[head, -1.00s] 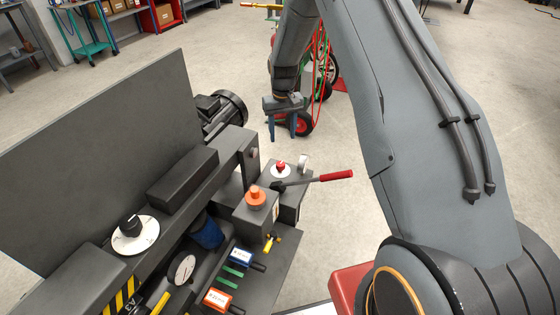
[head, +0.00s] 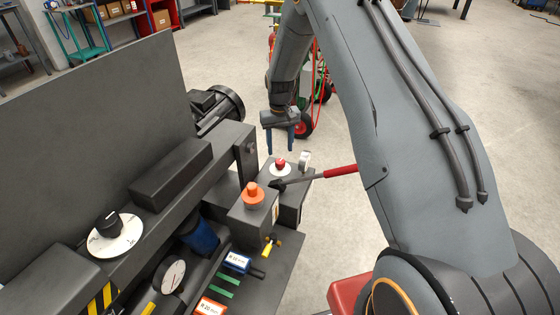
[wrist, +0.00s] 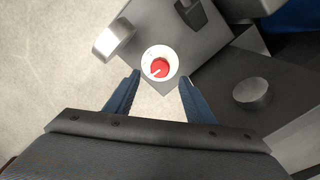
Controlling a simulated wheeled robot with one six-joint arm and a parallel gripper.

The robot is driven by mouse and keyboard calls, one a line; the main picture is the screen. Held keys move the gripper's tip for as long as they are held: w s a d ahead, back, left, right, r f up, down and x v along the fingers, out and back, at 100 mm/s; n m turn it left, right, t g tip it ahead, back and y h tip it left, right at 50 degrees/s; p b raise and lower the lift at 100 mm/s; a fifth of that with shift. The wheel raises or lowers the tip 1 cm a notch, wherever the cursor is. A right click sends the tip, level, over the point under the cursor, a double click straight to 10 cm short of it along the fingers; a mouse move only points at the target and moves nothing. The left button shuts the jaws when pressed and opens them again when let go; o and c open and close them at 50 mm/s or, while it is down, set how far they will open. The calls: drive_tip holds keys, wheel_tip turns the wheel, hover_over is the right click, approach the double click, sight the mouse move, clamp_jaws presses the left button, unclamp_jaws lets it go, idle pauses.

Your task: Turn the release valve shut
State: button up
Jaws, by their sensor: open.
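The release valve (head: 281,164) is a small red knob on a round white dial, on top of a dark block near the machine's far end. In the wrist view the red knob (wrist: 160,68) has a white pointer mark aimed to the lower left. My gripper (head: 280,150) is open and points down above the valve, with its two blue fingers apart. In the wrist view my gripper (wrist: 158,80) has the dial ahead of and between its fingertips, not held. The height gap between fingertips and knob is hard to tell.
A lever with a red handle (head: 341,171) sticks out right beside the valve. A round gauge (head: 305,158) stands close behind it, and an orange knob (head: 253,194) sits in front. A tall dark panel (head: 90,130) rises at left. Open floor lies right of the machine.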

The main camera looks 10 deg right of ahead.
sight(280, 161)
drive_tip(key=shift+f+p, duration=0.5)
drive_tip(key=shift+f, duration=2.7)
drive_tip(key=shift+c, duration=0.4)
drive_tip(key=c, duration=1)
